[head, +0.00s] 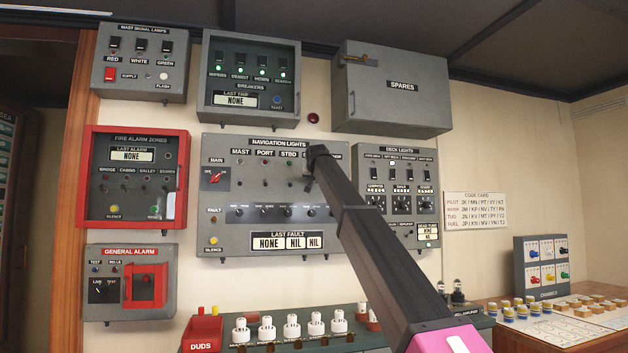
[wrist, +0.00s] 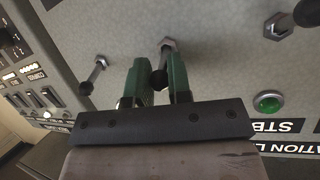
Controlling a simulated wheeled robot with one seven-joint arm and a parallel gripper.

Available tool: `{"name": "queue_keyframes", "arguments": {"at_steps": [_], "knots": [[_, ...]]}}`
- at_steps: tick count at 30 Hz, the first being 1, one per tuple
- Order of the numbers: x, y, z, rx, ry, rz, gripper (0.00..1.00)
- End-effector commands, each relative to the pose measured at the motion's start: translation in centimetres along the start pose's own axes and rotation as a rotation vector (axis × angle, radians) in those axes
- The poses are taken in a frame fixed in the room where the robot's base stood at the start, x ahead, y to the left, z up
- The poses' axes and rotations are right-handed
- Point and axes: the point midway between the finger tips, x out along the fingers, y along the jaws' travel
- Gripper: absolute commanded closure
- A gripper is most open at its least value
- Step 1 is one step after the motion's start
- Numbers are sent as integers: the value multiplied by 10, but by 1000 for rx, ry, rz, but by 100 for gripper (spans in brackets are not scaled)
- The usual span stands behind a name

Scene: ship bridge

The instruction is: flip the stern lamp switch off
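The navigation lights panel (head: 228,238) is a grey wall box with a row of small toggle switches under MAST, PORT and STBD labels. My gripper (head: 318,153) is at its upper right and hides the label and switch right of STBD. In the wrist view, which sees the panel upside down, my gripper's green fingers (wrist: 160,82) stand close on both sides of a black-tipped toggle lever (wrist: 164,62). The lever's tip fills the narrow gap. It is the toggle beside the green STBD lamp (wrist: 268,102); its own label is hidden.
Another toggle (wrist: 97,72) stands just left of the fingers in the wrist view, and the STBD toggle (wrist: 279,25) is at the right. The deck lights panel (head: 397,235) adjoins on the right. A spares cabinet (head: 390,105) hangs above. White lamps stand on a counter below.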

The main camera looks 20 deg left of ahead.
Motion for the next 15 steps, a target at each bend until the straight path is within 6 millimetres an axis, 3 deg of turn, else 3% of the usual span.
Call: {"name": "queue_keyframes", "arguments": {"at_steps": [8, 15], "knots": [[-1, 0, 4, 9, 47, -10, 100], [0, 2, 13, 38, 193, -39, 100]]}}
